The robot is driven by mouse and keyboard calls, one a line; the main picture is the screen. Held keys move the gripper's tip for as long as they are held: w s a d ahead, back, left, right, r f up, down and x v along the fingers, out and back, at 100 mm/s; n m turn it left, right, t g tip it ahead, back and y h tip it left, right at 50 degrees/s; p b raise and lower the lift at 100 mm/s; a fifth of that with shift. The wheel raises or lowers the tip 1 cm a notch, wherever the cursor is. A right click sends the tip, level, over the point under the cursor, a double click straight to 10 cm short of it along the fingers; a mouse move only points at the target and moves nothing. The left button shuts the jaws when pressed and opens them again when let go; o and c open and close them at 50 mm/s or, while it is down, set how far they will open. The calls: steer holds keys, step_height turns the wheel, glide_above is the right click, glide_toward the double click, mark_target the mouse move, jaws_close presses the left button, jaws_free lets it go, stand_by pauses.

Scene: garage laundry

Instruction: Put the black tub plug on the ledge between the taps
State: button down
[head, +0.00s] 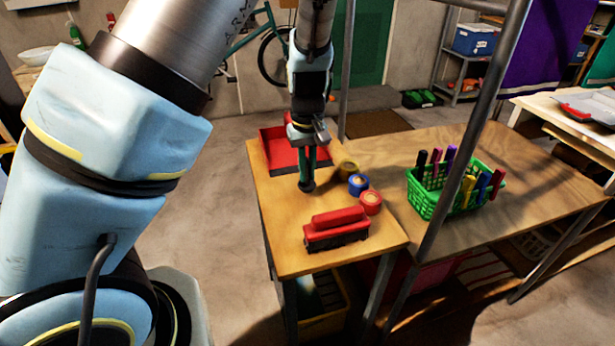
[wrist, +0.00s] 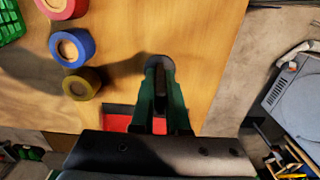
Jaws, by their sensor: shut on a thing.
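My gripper (head: 307,172) is over the wooden workbench, between the red tray and the red-topped block. In the wrist view its green fingers (wrist: 160,88) are closed together on a small dark, rounded thing, which looks like the black tub plug (wrist: 160,61). The plug also shows in the head view (head: 306,187) at the fingertips. The fingers hide part of it. I cannot tell whether it touches the bench top. No taps or ledge can be made out in either view.
The bench (head: 285,232) holds a red tray (head: 268,146), a yellow-brown roll (head: 348,169), a blue roll (head: 358,184), a red roll (head: 371,202) and a red-and-black brush-like block (head: 336,229). A green basket of markers (head: 424,203) stands right, near a metal post (head: 462,150).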

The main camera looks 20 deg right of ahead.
steer(key=shift+f, duration=1.25)
steer(key=shift+f, duration=0.2)
steer(key=c, duration=0.9)
jaws_free()
steer(key=shift+r, duration=0.1)
